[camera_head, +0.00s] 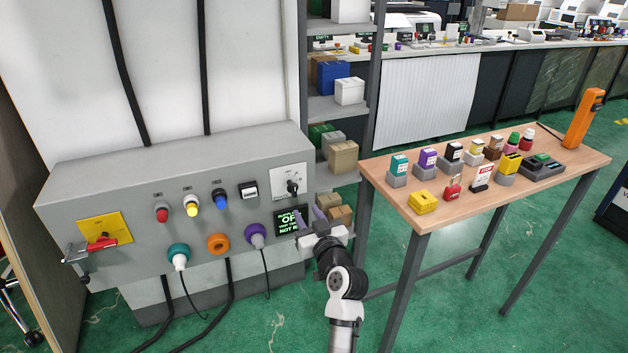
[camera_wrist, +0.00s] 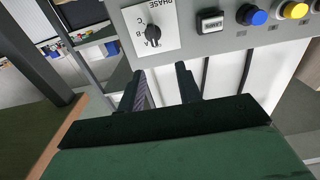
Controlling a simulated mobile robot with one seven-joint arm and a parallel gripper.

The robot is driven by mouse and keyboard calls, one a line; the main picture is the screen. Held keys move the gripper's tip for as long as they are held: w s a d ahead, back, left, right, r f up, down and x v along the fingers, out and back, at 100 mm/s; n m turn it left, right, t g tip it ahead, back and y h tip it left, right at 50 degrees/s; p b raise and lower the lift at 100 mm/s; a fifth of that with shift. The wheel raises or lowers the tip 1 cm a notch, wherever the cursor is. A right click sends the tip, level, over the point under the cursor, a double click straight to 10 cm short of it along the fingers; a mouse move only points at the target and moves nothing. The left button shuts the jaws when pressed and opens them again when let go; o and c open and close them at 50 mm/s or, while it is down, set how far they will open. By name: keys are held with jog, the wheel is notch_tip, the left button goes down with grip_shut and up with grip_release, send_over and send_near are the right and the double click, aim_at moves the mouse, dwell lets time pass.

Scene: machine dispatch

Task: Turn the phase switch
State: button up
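The phase switch (camera_head: 292,187) is a black rotary knob on a white plate at the right end of the grey machine panel. In the wrist view the phase switch (camera_wrist: 153,33) appears upside down, with "PHASE" and the letters A, B and C around the knob. I cannot tell for sure which letter it points to. My gripper (camera_head: 309,215) is just below the switch in the head view, in front of the panel's display. In the wrist view my gripper (camera_wrist: 160,78) has its two fingers apart with nothing between them, and the knob is beyond the tips, not touched.
A dark display (camera_head: 290,220) is behind my gripper. A wooden table (camera_head: 400,205) with coloured items stands right; shelves (camera_head: 340,106) stand behind.

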aim_at(295, 189)
jog(key=p+x, duration=0.1)
jog(key=x, duration=0.3)
jog(key=p+x, duration=0.1)
jog(key=x, duration=0.8)
jog(key=shift+w+d+f+p, duration=0.35)
jog(key=shift+f+p, duration=0.05)
jog(key=c, duration=0.6)
